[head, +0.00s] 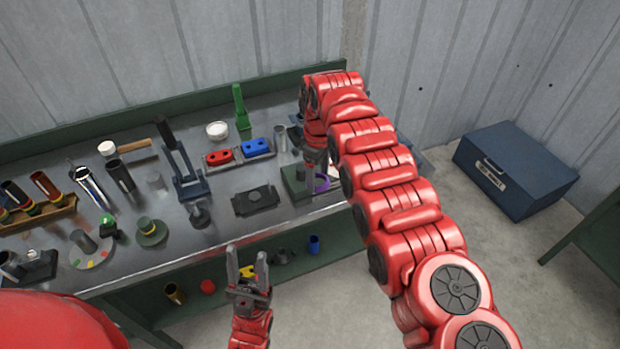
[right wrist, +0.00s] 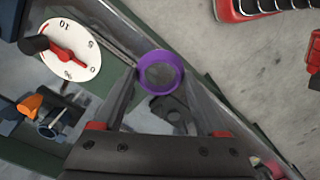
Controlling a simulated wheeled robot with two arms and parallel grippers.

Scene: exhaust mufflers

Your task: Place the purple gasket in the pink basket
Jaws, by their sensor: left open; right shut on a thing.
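The purple gasket (head: 322,184) is a ring near the table's front right edge. In the right wrist view the gasket (right wrist: 142,73) sits between the fingertips of my right gripper (right wrist: 160,78), which is shut on it. In the head view my right gripper (head: 318,165) is partly hidden by its own arm. I cannot tell how far the gasket is above the surface. My left gripper (head: 247,256) is open and empty, in front of the table's front edge. No pink basket shows in either view.
The metal table (head: 120,258) holds a green block with a post (head: 297,180), a dark square plate (head: 256,200), a tray with red and blue parts (head: 238,154) and a clamp stand (head: 185,170). A white dial (right wrist: 75,35) is near my right gripper. A blue chest (head: 515,170) stands right.

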